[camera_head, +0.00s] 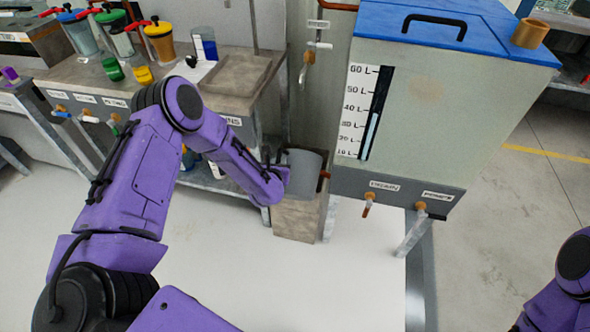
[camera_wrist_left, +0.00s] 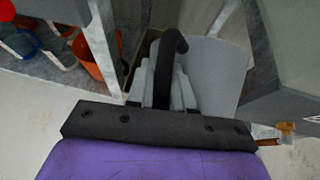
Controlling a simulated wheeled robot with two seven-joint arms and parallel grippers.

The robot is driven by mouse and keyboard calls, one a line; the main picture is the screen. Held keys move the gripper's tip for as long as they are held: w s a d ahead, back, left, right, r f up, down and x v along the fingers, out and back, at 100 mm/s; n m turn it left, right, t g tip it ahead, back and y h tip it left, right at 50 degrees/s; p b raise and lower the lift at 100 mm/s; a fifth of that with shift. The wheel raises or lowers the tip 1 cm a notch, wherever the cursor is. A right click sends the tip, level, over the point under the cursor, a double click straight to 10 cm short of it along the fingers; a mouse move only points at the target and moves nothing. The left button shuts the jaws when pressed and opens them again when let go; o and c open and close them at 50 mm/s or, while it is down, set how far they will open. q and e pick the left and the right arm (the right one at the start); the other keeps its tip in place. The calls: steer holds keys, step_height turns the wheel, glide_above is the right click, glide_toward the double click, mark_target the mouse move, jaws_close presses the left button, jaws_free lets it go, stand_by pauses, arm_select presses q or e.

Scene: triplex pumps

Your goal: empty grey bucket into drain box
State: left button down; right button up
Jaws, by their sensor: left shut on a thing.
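The grey bucket (camera_head: 304,175) is in the middle of the head view, at the end of my left arm. My left gripper (camera_head: 284,167) is shut on it at its left side; the arm partly hides the fingers. In the left wrist view my gripper (camera_wrist_left: 163,88) shows light fingers and a dark curved bar against the bucket's pale wall (camera_wrist_left: 215,72). The bucket's inside is hidden, so I cannot tell its contents. A brownish-grey box (camera_head: 297,222), perhaps the drain box, stands below the bucket; its opening is hidden. My right gripper is out of view.
A large tank (camera_head: 440,100) with a blue lid (camera_head: 455,25) and a litre scale stands close at right, with taps (camera_head: 368,203) low on its front. A tap (camera_head: 307,65) hangs above the bucket. A workbench (camera_head: 230,85) with coloured containers is at left. The front floor is clear.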

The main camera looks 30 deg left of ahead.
arm_select(q)
steer(key=shift+s+d+f+t+y+b, duration=0.35)
steer(key=shift+s+f+t+b, duration=0.25)
steer(key=shift+t, duration=0.2)
steer(key=s+t+b, duration=0.1)
steer(key=b, duration=0.1)
steer(key=s+r+t+y+b, duration=0.1)
steer(key=t+b, duration=0.1)
steer(key=shift+s+d+r, duration=0.1)
steer(key=shift+d, duration=0.1)
steer(key=s+f+n+t+y+b, duration=0.2)
steer(key=s+f+t+y+b, duration=0.3)
steer(key=b, duration=2)
step_height(320, 180, down, 2)
steer(key=shift+s+d+f+t, duration=0.1)
steer(key=shift+s+d+t, duration=0.1)
steer(key=shift+s+t, duration=0.5)
steer(key=shift+w, duration=0.1)
